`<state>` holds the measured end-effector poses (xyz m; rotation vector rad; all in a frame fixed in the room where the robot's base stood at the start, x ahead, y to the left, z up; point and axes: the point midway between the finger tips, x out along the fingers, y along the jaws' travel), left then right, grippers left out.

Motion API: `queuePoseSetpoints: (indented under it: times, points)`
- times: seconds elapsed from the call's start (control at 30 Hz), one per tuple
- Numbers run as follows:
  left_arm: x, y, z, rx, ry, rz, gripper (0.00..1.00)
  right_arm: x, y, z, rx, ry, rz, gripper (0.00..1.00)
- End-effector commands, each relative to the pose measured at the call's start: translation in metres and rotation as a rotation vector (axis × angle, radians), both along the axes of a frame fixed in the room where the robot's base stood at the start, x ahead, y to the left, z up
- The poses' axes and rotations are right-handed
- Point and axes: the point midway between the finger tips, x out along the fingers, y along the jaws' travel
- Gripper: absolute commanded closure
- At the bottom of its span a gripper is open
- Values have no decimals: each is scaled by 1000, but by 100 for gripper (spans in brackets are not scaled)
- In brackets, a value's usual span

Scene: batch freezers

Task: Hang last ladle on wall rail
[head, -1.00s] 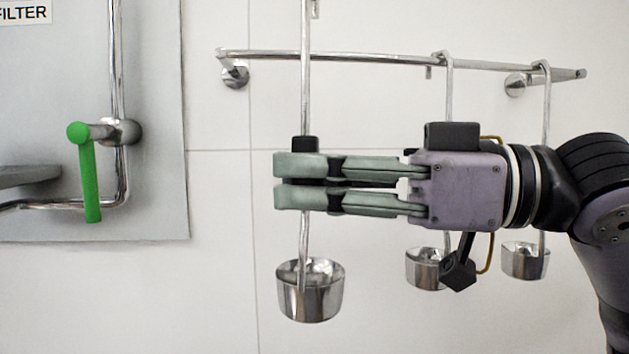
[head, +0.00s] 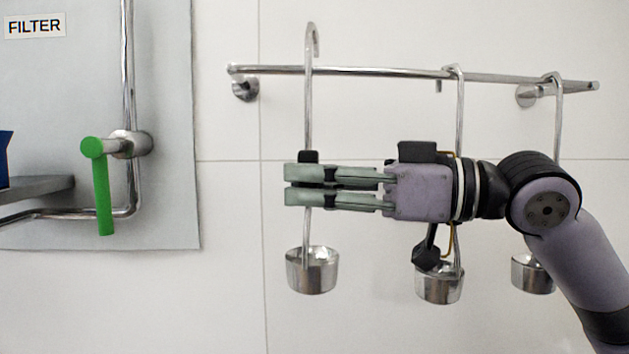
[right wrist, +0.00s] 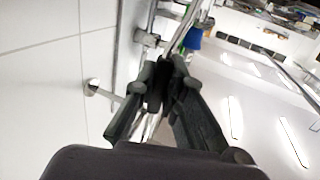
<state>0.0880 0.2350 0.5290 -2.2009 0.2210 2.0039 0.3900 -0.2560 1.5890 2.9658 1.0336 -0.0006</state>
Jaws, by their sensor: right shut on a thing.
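The held ladle (head: 312,272) is a steel cup on a long upright handle with a hooked top. My right gripper (head: 306,185) is shut on its handle at mid-length. The handle passes in front of the wall rail (head: 390,71) near its left end, and the hook stands above the rail. I cannot tell whether the handle touches the rail. Two other ladles hang on the rail to the right, one with its cup below my wrist (head: 438,290) and one farther right (head: 531,275). In the right wrist view, the fingers (right wrist: 160,90) close around the handle. My left gripper is not in view.
A grey panel with a FILTER label (head: 35,25), a steel pipe and a green-handled valve (head: 103,190) stands to the left. A grey shelf (head: 35,190) juts in at the left edge. The wall between panel and held ladle is clear.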

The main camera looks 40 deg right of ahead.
Motion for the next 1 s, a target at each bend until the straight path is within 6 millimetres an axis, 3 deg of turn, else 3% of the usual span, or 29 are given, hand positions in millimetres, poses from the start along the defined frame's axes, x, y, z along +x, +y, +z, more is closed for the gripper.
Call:
queuePoseSetpoints:
  times: [0.17,0.23,0.5,0.97,1.0]
  points:
    - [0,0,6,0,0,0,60,13,-8,1,2,1,-2,100]
    - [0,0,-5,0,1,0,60,12,-7,-10,0,-1,0,100]
    - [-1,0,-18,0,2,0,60,12,-7,-25,1,-3,-1,100]
    - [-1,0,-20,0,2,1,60,11,-7,-28,0,-2,-1,100]
    - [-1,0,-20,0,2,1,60,11,-7,-28,0,-2,-1,89]
